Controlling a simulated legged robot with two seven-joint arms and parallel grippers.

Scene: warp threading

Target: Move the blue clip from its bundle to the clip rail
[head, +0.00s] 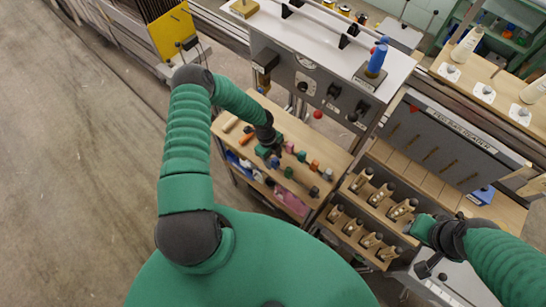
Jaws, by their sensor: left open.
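My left gripper (273,155) is open above the wooden tool shelf, close over a row of small coloured pieces. A small blue piece (274,163) shows right at its fingertips; I cannot tell whether it is the blue clip, or whether the fingers touch it. Another bluish piece (289,172) lies just to the right. I cannot make out the clip's bundle or the clip rail for certain. My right gripper (428,266) is at the lower right, beside the wooden racks; its jaws are too small to read.
The wooden shelf (338,157) stands below a grey control panel (300,75) with a blue spool (376,58) on top. Wooden racks (380,208) with several metal-and-wood tools stand to its right. A dark slanted board (440,140) is behind them. Open floor (80,190) lies left.

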